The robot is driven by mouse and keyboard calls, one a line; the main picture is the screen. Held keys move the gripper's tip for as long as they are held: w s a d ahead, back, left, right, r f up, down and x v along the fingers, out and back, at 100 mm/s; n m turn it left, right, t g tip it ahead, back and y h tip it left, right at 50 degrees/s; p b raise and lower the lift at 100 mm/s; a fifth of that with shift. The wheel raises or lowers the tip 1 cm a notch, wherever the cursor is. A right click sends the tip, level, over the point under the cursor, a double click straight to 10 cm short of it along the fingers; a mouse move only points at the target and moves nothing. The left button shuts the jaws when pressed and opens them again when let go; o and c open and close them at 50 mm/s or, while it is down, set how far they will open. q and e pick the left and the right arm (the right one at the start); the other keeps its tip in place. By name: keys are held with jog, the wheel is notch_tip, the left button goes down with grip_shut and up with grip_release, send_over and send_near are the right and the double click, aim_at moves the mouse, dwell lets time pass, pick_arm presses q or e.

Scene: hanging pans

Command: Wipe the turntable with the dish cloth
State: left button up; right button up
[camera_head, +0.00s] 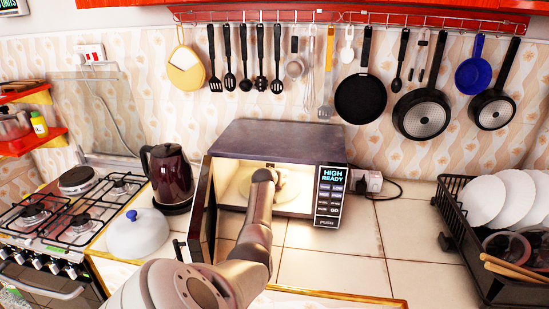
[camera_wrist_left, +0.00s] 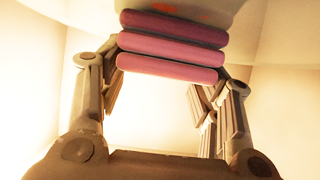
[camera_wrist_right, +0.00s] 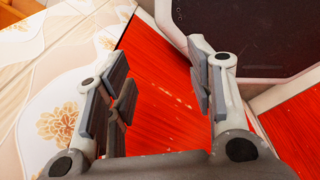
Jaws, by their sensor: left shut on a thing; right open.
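The open microwave (camera_head: 275,140) stands on the counter with its door swung out to the left. The pale turntable (camera_head: 290,187) shows inside, partly covered by my left arm. My left gripper (camera_wrist_left: 168,64) is inside the lit microwave, its fingers hidden in the head view. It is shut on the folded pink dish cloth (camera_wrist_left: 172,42). The cloth's far side is up against a pale rounded surface with faint orange marks, seemingly the turntable; contact is not clear. My right gripper (camera_wrist_right: 158,65) is open and empty, seen only in its wrist view.
A dish rack (camera_head: 460,235) is at right. Pans and utensils hang above. A red surface (camera_wrist_right: 160,105) lies beyond my right gripper.

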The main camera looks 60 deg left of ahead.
pick_arm(q)
jog(key=shift+w+a+f+b, duration=0.1)
jog(key=shift+w+a+b, duration=0.55)
jog(key=shift+b, duration=0.55)
jog(key=shift+s+p, duration=0.2)
jog(key=shift+p, duration=0.25)
jog(key=s+d+p, duration=0.1)
jog(key=d+p, duration=0.1)
jog(key=p, duration=0.1)
jog(key=shift+s+p, duration=0.1)
jog(key=shift+p, duration=0.25)
jog(key=shift+s+d+p, duration=0.35)
jog(key=shift+d+p, duration=0.05)
jog(key=shift+p, duration=0.2)
jog(key=s+d+p, duration=0.1)
jog(key=d+p, duration=0.1)
jog(key=p, duration=0.1)
jog(key=shift+s, duration=0.1)
jog(key=shift+s+d+p, duration=0.35)
jog(key=shift+d+p, duration=0.1)
jog(key=shift+p, duration=0.35)
jog(key=shift+w+a+f+b, duration=0.15)
jog(key=shift+a+b, duration=0.05)
jog(key=shift+b, duration=0.35)
jog(key=shift+w+a+b, duration=0.6)
jog(key=shift+a+b, duration=0.3)
jog(key=shift+b, duration=0.3)
jog(key=shift+w+a+b, duration=0.25)
jog(key=shift+a+b, duration=0.15)
jog(key=shift+b, duration=0.05)
